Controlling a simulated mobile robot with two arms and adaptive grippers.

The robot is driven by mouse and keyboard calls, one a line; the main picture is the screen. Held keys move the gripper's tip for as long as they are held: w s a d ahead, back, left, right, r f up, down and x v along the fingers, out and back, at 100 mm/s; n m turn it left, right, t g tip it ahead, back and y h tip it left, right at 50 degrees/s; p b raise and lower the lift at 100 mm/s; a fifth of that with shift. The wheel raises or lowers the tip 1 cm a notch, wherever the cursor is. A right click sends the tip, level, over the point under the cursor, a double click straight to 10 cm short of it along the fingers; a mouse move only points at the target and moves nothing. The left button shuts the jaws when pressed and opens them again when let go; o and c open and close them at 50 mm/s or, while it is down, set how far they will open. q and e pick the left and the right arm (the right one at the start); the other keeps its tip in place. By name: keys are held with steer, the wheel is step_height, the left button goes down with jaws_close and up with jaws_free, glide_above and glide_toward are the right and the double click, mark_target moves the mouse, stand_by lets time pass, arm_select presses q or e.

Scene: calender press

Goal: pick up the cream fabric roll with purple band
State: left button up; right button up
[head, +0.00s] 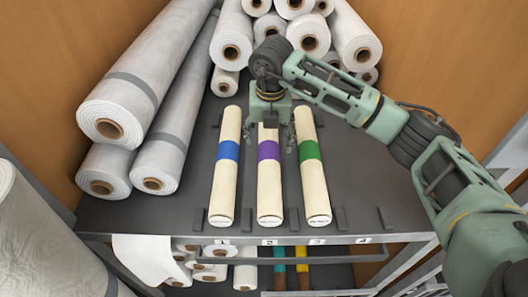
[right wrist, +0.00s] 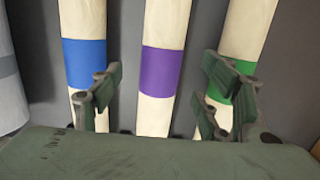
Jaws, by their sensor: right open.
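The cream fabric roll with purple band (head: 269,181) lies in the middle of three cream rolls on the dark shelf, its length running away from me. My right gripper (head: 270,135) is over the far part of this roll, beyond its purple band, and hides its far end. In the right wrist view the same roll (right wrist: 160,70) runs between the open fingers of my right gripper (right wrist: 165,95), with nothing held. The fingers overlap the blue-banded and green-banded rolls in that picture. I cannot tell the height above the roll. My left gripper is not in view.
A blue-banded roll (head: 226,165) lies to the left and a green-banded roll (head: 312,170) to the right, with narrow gaps between. Large white rolls (head: 150,90) are stacked at the left and back. Small dark blocks (head: 340,219) stand on the shelf (head: 375,190).

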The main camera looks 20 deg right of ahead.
mark_target(270, 151)
steer(key=shift+w+d+f, duration=0.2)
steer(key=shift+d+f, duration=0.05)
steer(key=shift+f, duration=0.2)
steer(key=shift+s+f+p, duration=0.2)
steer(key=shift+f+p, duration=0.1)
steer(key=shift+p, duration=0.1)
steer(key=shift+s+a+f+p, duration=0.15)
steer(key=shift+s+f+p, duration=0.2)
steer(key=shift+f+p, duration=0.3)
steer(key=shift+s+a+f+p, duration=0.1)
steer(key=shift+s+f+p, duration=0.2)
steer(key=shift+f+p, duration=0.25)
steer(key=f, duration=0.1)
steer(key=w+f, duration=0.1)
steer(key=shift+f, duration=0.6)
steer(key=shift+s, duration=0.1)
steer(key=shift+c, duration=0.6)
steer(key=c, duration=0.9)
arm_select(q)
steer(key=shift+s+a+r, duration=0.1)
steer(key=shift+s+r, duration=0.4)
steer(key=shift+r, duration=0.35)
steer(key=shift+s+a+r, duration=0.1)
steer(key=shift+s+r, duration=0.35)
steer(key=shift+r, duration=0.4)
arm_select(e)
steer(key=shift+r, duration=0.1)
steer(key=c, duration=0.6)
